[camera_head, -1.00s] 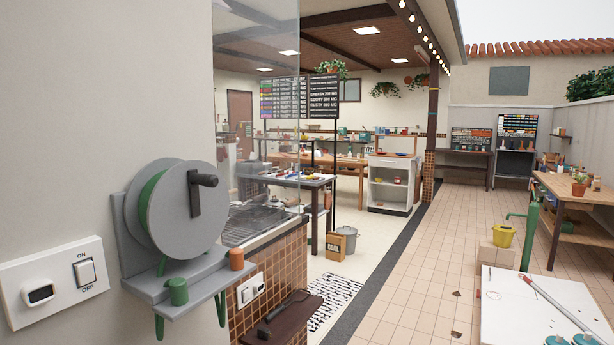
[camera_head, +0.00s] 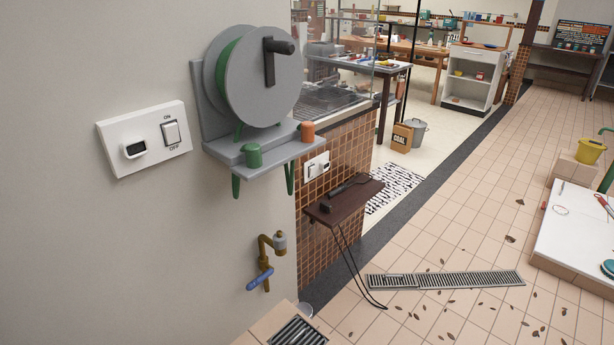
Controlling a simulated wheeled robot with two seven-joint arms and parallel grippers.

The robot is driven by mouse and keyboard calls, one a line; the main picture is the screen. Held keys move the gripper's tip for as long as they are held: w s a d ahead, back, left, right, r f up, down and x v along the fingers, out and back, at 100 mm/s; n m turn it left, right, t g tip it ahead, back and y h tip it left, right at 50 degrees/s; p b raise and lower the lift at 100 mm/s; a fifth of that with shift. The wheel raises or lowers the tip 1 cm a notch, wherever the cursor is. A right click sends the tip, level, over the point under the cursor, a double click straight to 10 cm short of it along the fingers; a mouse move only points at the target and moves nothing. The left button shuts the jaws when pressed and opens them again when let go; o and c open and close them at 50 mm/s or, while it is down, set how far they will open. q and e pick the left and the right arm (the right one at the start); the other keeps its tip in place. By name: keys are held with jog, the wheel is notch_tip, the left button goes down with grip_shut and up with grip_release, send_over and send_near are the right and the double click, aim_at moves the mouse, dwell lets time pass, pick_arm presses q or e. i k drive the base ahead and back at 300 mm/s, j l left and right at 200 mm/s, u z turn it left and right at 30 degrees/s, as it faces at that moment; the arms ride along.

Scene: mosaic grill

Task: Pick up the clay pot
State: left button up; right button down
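I cannot make out a clay pot for certain in the current head view. A white cabinet (camera_head: 472,75) at the back holds small items, including a red one, too small to identify. Neither of my grippers is in view.
A grey hose reel (camera_head: 262,82) and a white switch panel (camera_head: 145,139) are on the near wall, above a brass tap (camera_head: 268,262). A small dark shelf (camera_head: 345,200) juts out beyond the wall corner. A floor drain (camera_head: 445,281) crosses the leaf-strewn tiles. A white platform (camera_head: 575,232) stands at right; open tiled floor lies between.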

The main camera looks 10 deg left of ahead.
aim_at(382, 56)
jog(key=i+l+z, duration=0.4)
jog(key=i+l, duration=0.2)
jog(key=i+l+z, duration=0.35)
jog(key=i, duration=0.8)
jog(key=i+z, duration=0.3)
jog(key=i, duration=0.9)
jog(key=i+j+u, duration=0.1)
jog(key=i+u, duration=0.25)
jog(key=i, duration=0.15)
jog(key=i+u, duration=0.35)
jog(key=i+l+u, duration=0.35)
jog(key=i, duration=0.25)
jog(key=i+l+u, duration=0.2)
jog(key=i+u, duration=0.15)
jog(key=i, duration=0.1)
